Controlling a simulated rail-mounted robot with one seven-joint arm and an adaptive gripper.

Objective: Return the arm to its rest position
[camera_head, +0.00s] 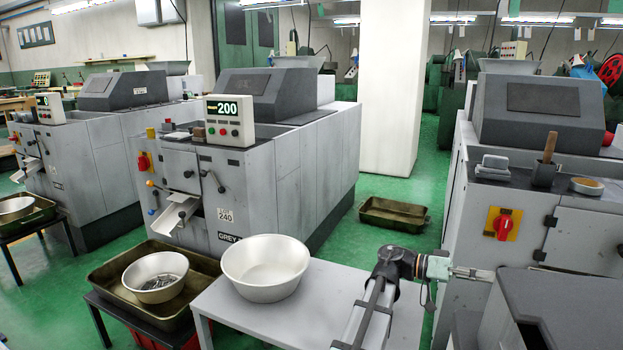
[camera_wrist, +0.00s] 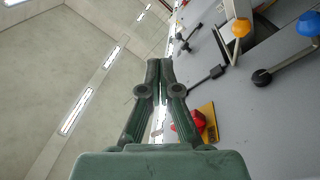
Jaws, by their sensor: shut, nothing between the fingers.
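My arm rises from the bottom of the head view, bends at a dark joint, and ends in my gripper (camera_head: 488,274), which points right. The gripper sits above and beyond the right end of the light grey table (camera_head: 235,312). Its tips appear close to the dark grey box at the lower right; I cannot tell whether they touch. In the wrist view the two fingers of my gripper (camera_wrist: 159,66) are closed together, with nothing between them.
A dark grey box (camera_head: 565,305) fills the lower right. A grey machine (camera_head: 540,225) stands behind the gripper. An empty white bowl (camera_head: 266,268) is on the table; a bowl of small metal parts (camera_head: 156,277) sits in a tray (camera_head: 110,272). A floor tray (camera_head: 394,214) lies behind.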

